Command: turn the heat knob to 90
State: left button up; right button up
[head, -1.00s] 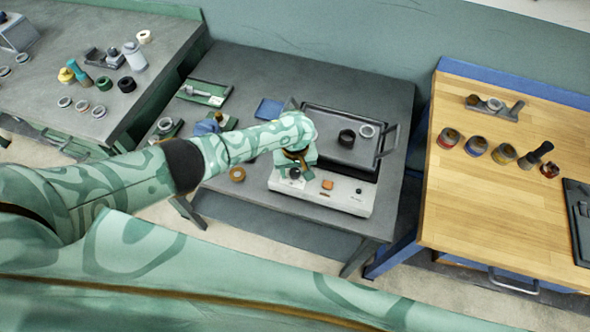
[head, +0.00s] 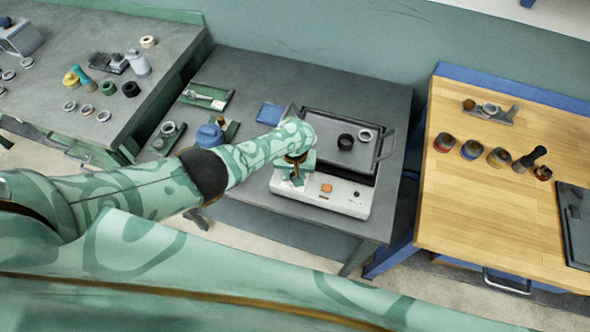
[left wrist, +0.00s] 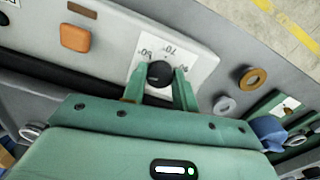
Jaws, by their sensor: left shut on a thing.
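The heat knob (left wrist: 158,73) is a round black knob on a white dial plate (left wrist: 188,50) on the front of the white hotplate unit (head: 340,194). In the left wrist view the plate's printed numbers appear upside down; 60 and 70 can be made out, and the mark at the right is partly covered. My left gripper (left wrist: 159,84) is shut on the knob, one green finger on each side. In the head view my left gripper (head: 297,178) is at the unit's left front, and the knob is hidden there. I cannot read the knob's pointer. My right gripper is not in view.
An orange square button (head: 326,188) sits on the unit right of my gripper. Behind is a dark tray (head: 325,122) with rings. A blue lidded thing (head: 210,135) and green holders stand left, close to my arm. A wooden table (head: 480,215) stands at right.

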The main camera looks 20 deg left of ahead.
pick_arm(q)
jog(key=m, duration=0.3)
jog(key=shift+m, duration=0.3)
jog(key=m, duration=0.4)
jog(key=shift+m, duration=0.3)
jog(key=m, duration=0.4)
jog(key=shift+m, duration=0.3)
jog(key=m, duration=0.3)
jog(key=shift+m, duration=0.3)
jog(key=m, duration=0.4)
jog(key=shift+w, duration=0.1)
jog(key=m, duration=0.8)
jog(key=shift+m, duration=1.9)
